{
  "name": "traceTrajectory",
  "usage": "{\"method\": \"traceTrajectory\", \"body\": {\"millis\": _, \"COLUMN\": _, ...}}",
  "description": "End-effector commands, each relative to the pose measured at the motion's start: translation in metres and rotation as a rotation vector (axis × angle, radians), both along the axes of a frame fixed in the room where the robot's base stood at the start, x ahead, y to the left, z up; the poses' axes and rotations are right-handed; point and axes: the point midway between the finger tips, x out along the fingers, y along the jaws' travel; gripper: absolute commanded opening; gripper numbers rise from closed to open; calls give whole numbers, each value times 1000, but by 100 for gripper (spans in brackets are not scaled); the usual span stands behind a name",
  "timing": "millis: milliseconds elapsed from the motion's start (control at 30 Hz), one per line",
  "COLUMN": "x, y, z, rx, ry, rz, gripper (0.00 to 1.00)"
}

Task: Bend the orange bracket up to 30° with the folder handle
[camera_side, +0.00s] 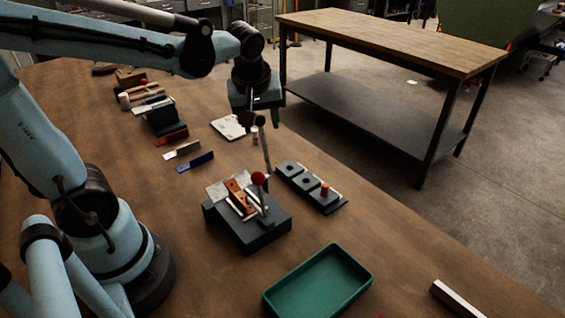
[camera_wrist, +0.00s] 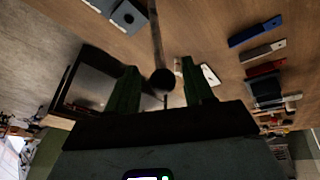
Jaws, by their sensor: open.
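The folder (camera_side: 251,236) is a dark block on the bench in the side view. The orange bracket (camera_side: 236,189) lies on its top, beside light strips; its bend angle is too small to tell. A short lever with a red ball (camera_side: 258,178) stands at the folder. The folder handle (camera_side: 266,150) is a thin rod rising nearly upright, with a dark ball at its top. My gripper (camera_side: 260,116) is open above the folder, at the handle's top. In the wrist view, the dark ball (camera_wrist: 163,79) shows between my spread fingers (camera_wrist: 160,88), apparently touching neither.
A dark rack (camera_side: 311,187) with an orange peg stands right of the folder. A green tray (camera_side: 318,287) is in front, a metal bar (camera_side: 456,299) at the lower right. Blue (camera_side: 195,162), grey and red strips lie behind left. A white card (camera_side: 228,128) lies behind.

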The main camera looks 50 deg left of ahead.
Motion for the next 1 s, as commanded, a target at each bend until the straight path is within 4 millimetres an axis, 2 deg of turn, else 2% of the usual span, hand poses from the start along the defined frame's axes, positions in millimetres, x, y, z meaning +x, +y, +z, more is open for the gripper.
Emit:
{"method": "traceTrajectory", "body": {"millis": 167, "x": -6, "y": -5, "z": 18, "rx": 0, "ry": 0, "rz": -2, "gripper": 52}}
{"method": "traceTrajectory", "body": {"millis": 700, "x": -28, "y": -26, "z": 92, "rx": 0, "ry": 1, "rz": -3, "gripper": 52}}
{"method": "traceTrajectory", "body": {"millis": 1000, "x": -32, "y": -30, "z": 108, "rx": -1, "ry": 0, "rz": -1, "gripper": 52}}
